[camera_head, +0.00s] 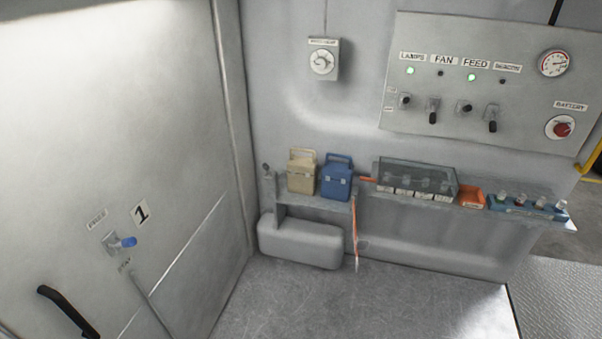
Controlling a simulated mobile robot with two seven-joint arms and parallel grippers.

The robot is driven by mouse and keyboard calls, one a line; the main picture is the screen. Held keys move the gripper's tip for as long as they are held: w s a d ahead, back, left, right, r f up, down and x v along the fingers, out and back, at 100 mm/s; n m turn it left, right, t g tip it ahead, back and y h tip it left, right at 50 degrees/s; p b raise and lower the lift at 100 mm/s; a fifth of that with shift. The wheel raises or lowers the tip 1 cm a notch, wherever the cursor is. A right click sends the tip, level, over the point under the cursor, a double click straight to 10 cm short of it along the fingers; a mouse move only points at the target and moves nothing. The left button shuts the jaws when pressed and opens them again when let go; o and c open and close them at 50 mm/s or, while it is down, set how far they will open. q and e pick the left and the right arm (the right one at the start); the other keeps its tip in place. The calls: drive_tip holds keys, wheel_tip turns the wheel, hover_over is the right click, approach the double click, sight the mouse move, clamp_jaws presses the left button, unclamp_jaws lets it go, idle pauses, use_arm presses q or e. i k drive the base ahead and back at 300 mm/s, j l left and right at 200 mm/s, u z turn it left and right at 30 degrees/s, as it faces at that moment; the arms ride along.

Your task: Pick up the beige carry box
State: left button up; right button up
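The beige carry box (301,174) stands upright on a grey wall shelf, with its handle raised on top and a latch on its front. A blue carry box (336,179) of similar shape stands just to its right, with a narrow gap or contact that I cannot tell apart. Neither of my grippers shows in the head view.
The shelf (315,203) sits above a rounded grey bulge (300,242). To the right are a clear-lidded case (414,179), an orange box (470,197) and a blue tray (520,208) with several small items. A control panel (480,85) hangs above. The floor (350,305) in front is clear.

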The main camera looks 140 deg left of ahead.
sight(302, 171)
drive_tip(key=u, duration=1.15)
drive_tip(key=j+u, duration=0.1)
drive_tip(key=u, duration=1.1)
drive_tip(key=j+u, duration=0.1)
drive_tip(key=u, duration=0.5)
drive_tip(key=j+u, duration=0.1)
drive_tip(key=u, duration=1.05)
drive_tip(key=j+u, duration=0.1)
drive_tip(key=u, duration=0.5)
drive_tip(key=i, duration=0.25)
drive_tip(key=u, duration=0.05)
